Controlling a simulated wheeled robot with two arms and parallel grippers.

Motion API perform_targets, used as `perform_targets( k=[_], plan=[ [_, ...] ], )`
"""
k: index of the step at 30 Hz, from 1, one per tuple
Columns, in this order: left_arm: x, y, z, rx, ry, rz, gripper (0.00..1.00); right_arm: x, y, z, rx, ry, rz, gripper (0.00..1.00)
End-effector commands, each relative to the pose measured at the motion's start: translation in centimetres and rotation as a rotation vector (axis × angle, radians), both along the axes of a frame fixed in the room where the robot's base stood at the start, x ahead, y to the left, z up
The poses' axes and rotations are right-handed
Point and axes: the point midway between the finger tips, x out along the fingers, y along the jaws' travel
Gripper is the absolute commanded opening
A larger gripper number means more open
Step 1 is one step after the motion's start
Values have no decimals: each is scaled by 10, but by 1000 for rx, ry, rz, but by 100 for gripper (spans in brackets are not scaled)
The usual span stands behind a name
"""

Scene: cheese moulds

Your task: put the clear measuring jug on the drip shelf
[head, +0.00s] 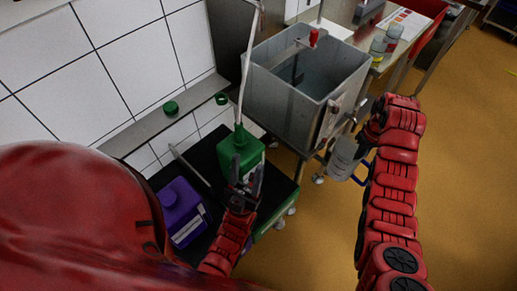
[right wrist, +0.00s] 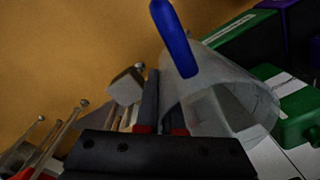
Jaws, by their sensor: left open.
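The clear measuring jug (head: 343,158) with a blue handle is off any surface, beside the steel vat and above the floor. My right gripper (head: 374,127) is at the jug. In the right wrist view the fingers (right wrist: 160,108) are close together at the side of the tilted jug (right wrist: 220,105), its blue handle in front; the exact contact is hidden. A narrow metal shelf (head: 142,133) along the tiled wall looks like the drip shelf. My left gripper (head: 245,185) is open just in front of a green jerrycan (head: 240,152); I see nothing held in it.
A black-topped trolley (head: 210,157) carries the green jerrycan and a purple one (head: 182,212). A green lid (head: 171,107) and another small green item (head: 221,98) sit on the shelf. The steel vat (head: 303,90) stands right of the shelf. Open floor (head: 465,190) lies right.

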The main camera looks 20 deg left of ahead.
Motion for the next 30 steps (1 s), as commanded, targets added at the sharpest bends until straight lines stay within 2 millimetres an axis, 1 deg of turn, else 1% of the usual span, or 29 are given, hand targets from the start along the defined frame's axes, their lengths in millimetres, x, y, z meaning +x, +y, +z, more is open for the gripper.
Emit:
perform_targets(
  k=[3, 8, 11, 12, 17, 20, 21, 23, 24, 27, 30],
  plan=[
    [0, 0, 0, 0, 0, 0, 50, -8, 5, -12, 3, 2, 18, 0],
    [0, 0, -1, 0, 0, 0, 50, -17, 12, -22, 4, 0, 39, 0],
    [0, 0, -1, 0, 0, 0, 50, -26, 18, -34, 4, 3, 57, 0],
    [0, 0, -1, 0, 0, 0, 50, -33, 23, -42, 4, 5, 69, 0],
    [0, 0, -2, 0, 0, 0, 50, -62, 41, -70, 0, 3, 114, 0],
    [0, 0, -3, 0, 0, 0, 50, -84, 51, -87, -2, 2, 136, 0],
    [0, 0, -3, 0, 0, 0, 50, -94, 55, -95, -2, 4, 143, 0],
    [0, 0, -4, 0, 0, 0, 50, -108, 62, -103, 0, 2, 150, 0],
    [0, 0, -4, 0, 0, 0, 50, -118, 66, -110, -1, 4, 154, 0],
    [0, 0, -5, 0, 0, 0, 50, -142, 76, -122, 1, 2, 156, 0],
    [0, 0, -5, 0, 0, 0, 50, -159, 81, -130, -1, 3, 153, 0]
  ],
)
